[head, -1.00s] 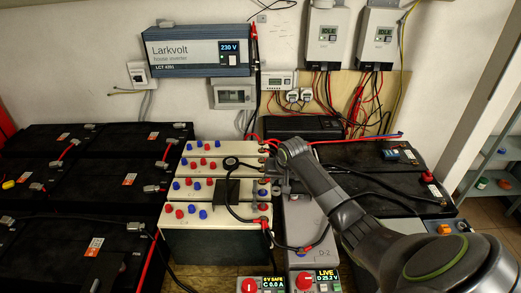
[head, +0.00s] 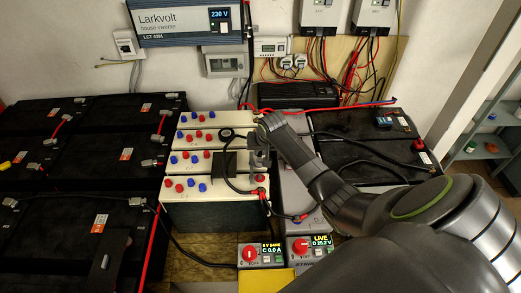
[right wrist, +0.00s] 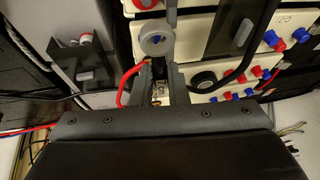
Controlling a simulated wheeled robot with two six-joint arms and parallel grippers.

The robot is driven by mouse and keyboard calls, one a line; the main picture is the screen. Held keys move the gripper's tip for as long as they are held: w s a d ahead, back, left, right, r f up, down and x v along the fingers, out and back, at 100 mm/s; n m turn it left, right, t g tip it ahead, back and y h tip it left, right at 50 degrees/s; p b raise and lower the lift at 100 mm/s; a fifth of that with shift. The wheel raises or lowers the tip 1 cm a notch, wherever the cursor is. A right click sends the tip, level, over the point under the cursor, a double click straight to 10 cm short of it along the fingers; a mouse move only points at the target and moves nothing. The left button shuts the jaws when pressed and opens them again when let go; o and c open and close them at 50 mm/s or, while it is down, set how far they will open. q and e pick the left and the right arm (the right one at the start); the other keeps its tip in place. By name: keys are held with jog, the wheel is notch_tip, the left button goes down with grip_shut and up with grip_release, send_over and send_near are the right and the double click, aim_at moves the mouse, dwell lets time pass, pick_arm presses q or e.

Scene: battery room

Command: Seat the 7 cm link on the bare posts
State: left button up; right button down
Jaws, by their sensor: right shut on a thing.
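My right gripper (head: 258,152) is over the right end of the row of cream batteries (head: 216,210), by their terminal posts. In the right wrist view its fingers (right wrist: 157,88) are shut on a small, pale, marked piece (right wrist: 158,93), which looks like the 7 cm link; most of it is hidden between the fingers. A grey round-topped part (right wrist: 155,40) stands just past the fingertips. The arm and gripper hide part of the terminals, so I cannot tell whether the link touches a post. My left gripper is not in view.
A black cable and a dark block (head: 224,164) lie over the cream batteries. Black batteries (head: 90,170) fill the left; another (head: 365,150) stands at the right. Two switch boxes (head: 262,255) (head: 312,248) stand in front, with a yellow surface (head: 265,280) below.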

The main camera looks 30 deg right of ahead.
notch_tip(320, 180, down, 4)
jog(key=b, duration=0.3)
jog(key=shift+r, duration=0.25)
jog(key=shift+f+b, duration=0.65)
jog(key=shift+f, duration=0.5)
jog(key=shift+d+p, duration=0.1)
jog(key=shift+p, duration=0.85)
jog(key=shift+f, duration=0.6)
dwell(0.5)
jog(key=shift+f, duration=0.6)
dwell(1.2)
